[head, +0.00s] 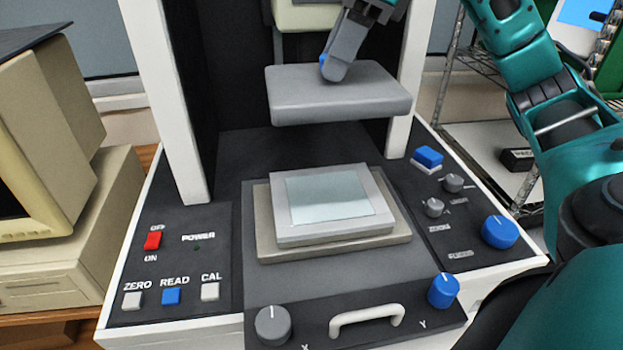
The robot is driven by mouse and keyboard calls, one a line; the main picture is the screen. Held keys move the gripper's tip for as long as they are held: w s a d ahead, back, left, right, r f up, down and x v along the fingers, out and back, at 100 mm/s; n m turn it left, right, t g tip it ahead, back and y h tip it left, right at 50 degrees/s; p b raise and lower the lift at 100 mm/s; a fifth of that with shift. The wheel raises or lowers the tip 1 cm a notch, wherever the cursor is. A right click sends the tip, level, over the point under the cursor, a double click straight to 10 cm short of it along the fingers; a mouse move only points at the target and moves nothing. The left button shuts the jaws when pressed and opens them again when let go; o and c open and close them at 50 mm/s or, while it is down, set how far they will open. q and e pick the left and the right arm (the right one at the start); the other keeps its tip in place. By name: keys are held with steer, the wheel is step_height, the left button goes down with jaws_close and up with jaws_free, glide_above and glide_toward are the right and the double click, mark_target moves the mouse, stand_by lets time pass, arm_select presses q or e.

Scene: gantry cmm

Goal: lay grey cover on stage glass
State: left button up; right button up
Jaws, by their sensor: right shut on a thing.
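The grey cover (340,98) is a thick rounded slab, held roughly level in the air between the white uprights. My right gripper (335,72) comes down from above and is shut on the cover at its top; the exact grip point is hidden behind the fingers. The stage glass (328,192) is a pale rectangle in a light grey frame on the stage, below the cover and apart from it. The glass is bare. My left gripper is out of view.
White uprights (171,100) flank the cover. The dark deck carries a red power switch (152,240), several buttons, blue knobs (499,232) and a white front handle (367,319). A beige monitor (75,130) stands at left, a wire shelf at right.

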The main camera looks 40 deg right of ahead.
step_height(320, 180, down, 17)
steer(key=b, duration=0.5)
steer(key=shift+s+d+b, duration=0.1)
steer(key=shift+s+b, duration=0.05)
steer(key=shift+b, duration=0.25)
steer(key=shift+f, duration=0.25)
steer(key=shift+f+b, duration=0.2)
steer(key=shift+b, duration=0.1)
steer(key=o, duration=1.1)
steer(key=shift+r, duration=0.1)
